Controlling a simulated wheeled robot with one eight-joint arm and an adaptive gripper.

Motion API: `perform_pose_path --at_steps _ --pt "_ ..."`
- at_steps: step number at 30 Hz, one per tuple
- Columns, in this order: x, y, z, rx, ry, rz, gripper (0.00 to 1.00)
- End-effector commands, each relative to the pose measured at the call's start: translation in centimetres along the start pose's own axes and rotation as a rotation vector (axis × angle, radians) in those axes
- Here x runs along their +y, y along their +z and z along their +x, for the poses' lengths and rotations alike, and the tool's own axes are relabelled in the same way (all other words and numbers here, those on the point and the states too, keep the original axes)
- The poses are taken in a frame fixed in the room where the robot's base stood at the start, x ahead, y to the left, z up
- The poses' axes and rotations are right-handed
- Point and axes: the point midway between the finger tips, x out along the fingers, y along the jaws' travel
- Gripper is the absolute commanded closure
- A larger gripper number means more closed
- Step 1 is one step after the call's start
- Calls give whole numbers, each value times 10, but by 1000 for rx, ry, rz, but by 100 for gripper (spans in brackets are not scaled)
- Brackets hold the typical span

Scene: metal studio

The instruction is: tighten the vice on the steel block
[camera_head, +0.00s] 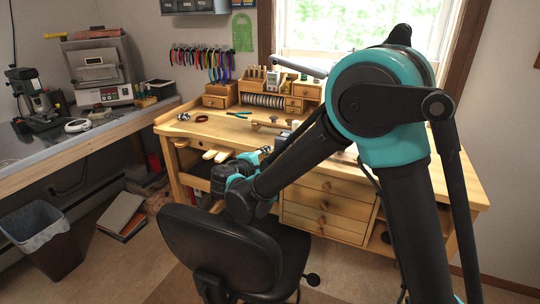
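My arm reaches across the front of the wooden workbench (425,165), and its bent wrist hangs low over the bench's front edge. My gripper (262,152) is small and mostly hidden by my own arm links, so its fingers cannot be made out. A small metallic shape shows around there, but I cannot tell whether it is part of the gripper or of the vice. I cannot make out the vice, its handle or the steel block with certainty; my arm covers that part of the bench.
A black chair (235,250) stands close in front of the bench. A waste bin (42,240) is on the floor at left. Pliers (203,60) hang behind the bench. A grey side bench (85,137) carries a drill press (32,95).

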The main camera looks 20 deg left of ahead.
Motion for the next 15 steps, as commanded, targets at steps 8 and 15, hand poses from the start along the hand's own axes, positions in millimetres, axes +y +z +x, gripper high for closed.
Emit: perform_pose_path --at_steps 8,15 --pt "0 -1 -58 3 1 0 73" --pt "0 0 -92 1 1 0 73"
